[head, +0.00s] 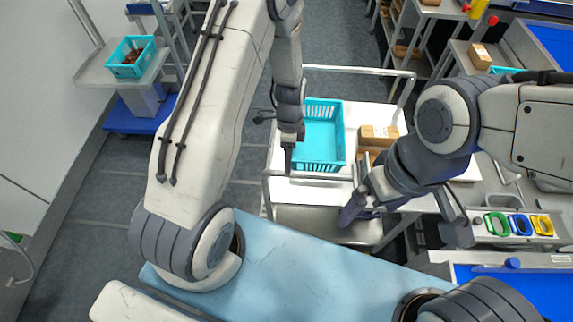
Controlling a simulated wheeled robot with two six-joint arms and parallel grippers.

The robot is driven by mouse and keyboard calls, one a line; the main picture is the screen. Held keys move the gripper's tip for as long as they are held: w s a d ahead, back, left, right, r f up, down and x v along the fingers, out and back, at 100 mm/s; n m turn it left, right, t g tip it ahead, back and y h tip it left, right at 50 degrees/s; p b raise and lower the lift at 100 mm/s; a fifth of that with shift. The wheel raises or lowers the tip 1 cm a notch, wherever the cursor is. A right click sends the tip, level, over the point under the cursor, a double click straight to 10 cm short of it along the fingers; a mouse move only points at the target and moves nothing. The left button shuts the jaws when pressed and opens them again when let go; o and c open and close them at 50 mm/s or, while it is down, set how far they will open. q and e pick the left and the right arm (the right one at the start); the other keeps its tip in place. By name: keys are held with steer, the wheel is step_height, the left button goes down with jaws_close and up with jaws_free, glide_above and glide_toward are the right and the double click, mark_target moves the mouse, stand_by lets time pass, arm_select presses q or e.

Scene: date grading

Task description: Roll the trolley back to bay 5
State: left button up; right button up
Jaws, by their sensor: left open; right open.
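The trolley (290,190) stands in the middle of the head view, a pale metal cart with raised tube rails at its near and far ends. Its top carries a teal slatted crate (322,135) and cardboard boxes (378,135). My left gripper (288,168) is open, pointing down over the trolley's near left part, beside the crate. My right gripper (352,212) is open at the near right corner, close to the near rail; I cannot tell whether either touches it. My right arm hides part of the trolley's right side. No bay number is readable.
Pale lines (100,223) mark the grey floor at left, which is largely clear. A stand with another teal crate (131,57) is at upper left. Shelving with boxes (479,56) is at upper right. A counter with green, blue and yellow items (519,225) is at right.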

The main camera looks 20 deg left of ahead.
arm_select(q)
steer(key=shift+s+d+f+p, duration=0.1)
steer(key=shift+s+f+p, duration=0.15)
steer(key=shift+f, duration=0.75)
steer(key=shift+s+f+p, duration=0.15)
steer(key=shift+f+p, duration=0.1)
steer(key=shift+f, duration=0.75)
jaws_close()
